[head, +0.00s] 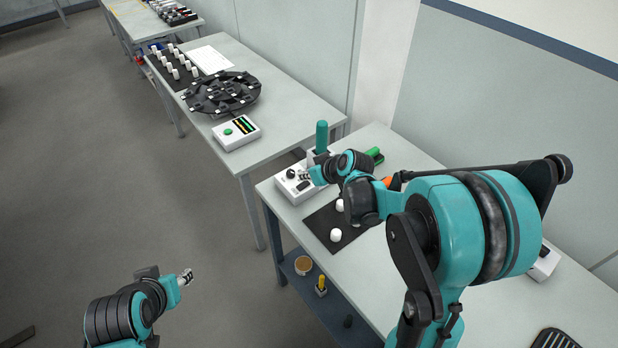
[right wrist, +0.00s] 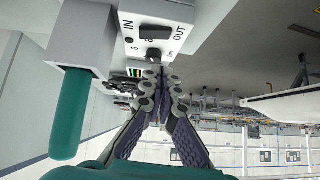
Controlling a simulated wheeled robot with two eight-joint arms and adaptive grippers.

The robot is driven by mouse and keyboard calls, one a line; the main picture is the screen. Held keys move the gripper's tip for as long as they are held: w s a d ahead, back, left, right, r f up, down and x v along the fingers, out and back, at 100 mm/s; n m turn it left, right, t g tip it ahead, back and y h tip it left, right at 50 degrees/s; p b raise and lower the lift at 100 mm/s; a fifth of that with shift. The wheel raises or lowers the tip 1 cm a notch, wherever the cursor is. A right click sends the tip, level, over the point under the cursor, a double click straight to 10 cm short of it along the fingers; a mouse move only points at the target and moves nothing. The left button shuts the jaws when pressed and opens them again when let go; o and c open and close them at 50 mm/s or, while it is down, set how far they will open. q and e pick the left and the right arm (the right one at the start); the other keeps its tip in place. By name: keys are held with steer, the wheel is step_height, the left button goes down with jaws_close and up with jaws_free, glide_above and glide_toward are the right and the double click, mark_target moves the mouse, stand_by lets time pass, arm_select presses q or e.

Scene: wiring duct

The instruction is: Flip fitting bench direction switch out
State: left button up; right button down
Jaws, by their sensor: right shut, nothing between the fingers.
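The direction switch box (head: 297,188) is a white unit at the near left corner of the right-hand bench. Its face, marked IN and OUT, shows in the right wrist view (right wrist: 172,22). A dark knob or lever (right wrist: 153,54) sticks out of that face just beyond my fingertips; I cannot tell which way it is set. My right gripper (head: 306,177) is at the box, shut and empty, its tips (right wrist: 152,76) at or very near the dark part. My left gripper (head: 187,277) is over the floor, away from the benches; its jaws are too small to judge.
A teal upright handle (head: 321,136) stands close behind the box, also beside my gripper in the right wrist view (right wrist: 72,115). A dark mat (head: 325,222) with white pieces lies in front. Another bench holds a black round fixture (head: 222,92) and a green-button box (head: 236,133).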

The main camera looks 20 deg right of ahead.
steer(key=s+a+p+v, duration=0.1)
steer(key=p+v, duration=0.1)
steer(key=v, duration=0.7)
steer(key=shift+a, duration=0.1)
steer(key=s+a+m+g+h+b, duration=0.1)
steer(key=s+a+m+h+b, duration=0.1)
steer(key=s, duration=1.6)
steer(key=shift+a+m+h, duration=0.25)
steer(key=shift+m+h, duration=0.55)
steer(key=shift+m, duration=0.1)
steer(key=shift+f, duration=0.15)
